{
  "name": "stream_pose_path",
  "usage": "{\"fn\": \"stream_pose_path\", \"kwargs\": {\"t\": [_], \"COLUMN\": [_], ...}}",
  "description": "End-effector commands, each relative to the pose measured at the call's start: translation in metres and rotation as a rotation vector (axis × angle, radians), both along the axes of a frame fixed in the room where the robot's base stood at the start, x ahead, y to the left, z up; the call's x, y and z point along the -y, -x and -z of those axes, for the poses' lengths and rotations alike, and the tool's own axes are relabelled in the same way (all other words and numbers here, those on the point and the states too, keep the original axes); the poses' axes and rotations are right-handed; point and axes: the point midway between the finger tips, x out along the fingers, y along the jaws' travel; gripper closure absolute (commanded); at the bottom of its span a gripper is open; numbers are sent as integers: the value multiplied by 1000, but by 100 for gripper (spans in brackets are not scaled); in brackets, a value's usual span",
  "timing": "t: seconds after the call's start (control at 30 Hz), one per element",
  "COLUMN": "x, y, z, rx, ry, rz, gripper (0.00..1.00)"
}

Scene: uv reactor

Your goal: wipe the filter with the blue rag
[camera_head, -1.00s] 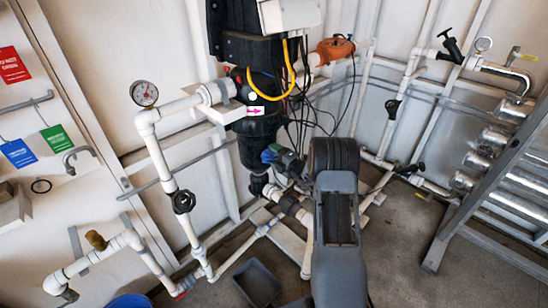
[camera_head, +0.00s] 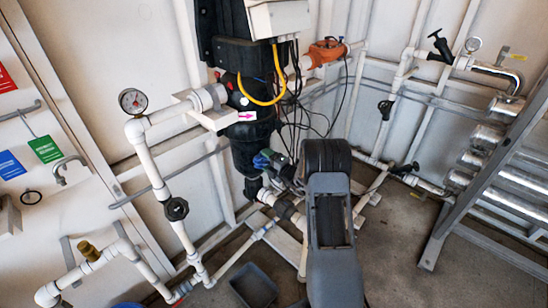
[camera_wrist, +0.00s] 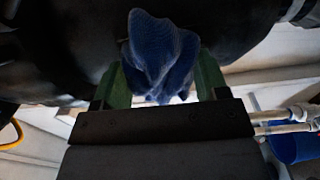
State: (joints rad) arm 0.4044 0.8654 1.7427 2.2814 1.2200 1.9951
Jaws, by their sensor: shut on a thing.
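The filter (camera_head: 247,135) is a tall black vessel in the middle of the head view, under a black and grey housing. Its dark curved surface (camera_wrist: 60,50) fills the top of the wrist view. My gripper (camera_wrist: 155,90) has green fingers and is shut on the bunched blue rag (camera_wrist: 160,50). The rag sticks out past the fingertips against the dark surface; I cannot tell whether it touches. In the head view the rag (camera_head: 262,160) shows as a small blue patch at the vessel's lower right side. My arm hides part of the gripper there.
White pipes with a gauge (camera_head: 132,101) and a black valve wheel (camera_head: 176,209) stand left of the filter. A yellow hose (camera_head: 262,103) and dark cables hang close by. A grey tray (camera_head: 254,286) lies on the floor. A blue bucket (camera_wrist: 292,146) shows in the wrist view.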

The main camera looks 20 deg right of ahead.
Motion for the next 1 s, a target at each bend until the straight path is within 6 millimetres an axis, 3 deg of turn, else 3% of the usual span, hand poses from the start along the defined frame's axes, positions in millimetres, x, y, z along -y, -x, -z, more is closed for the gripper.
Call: {"fn": "stream_pose_path", "kwargs": {"t": [0.13,0.53,1.0], "x": [-8,-6,17], "y": [0,1,44], "z": [-1,0,2], "rx": [3,2,-1], "ry": [1,-1,-3], "rz": [-10,-10,1], "gripper": [52,52,52]}}
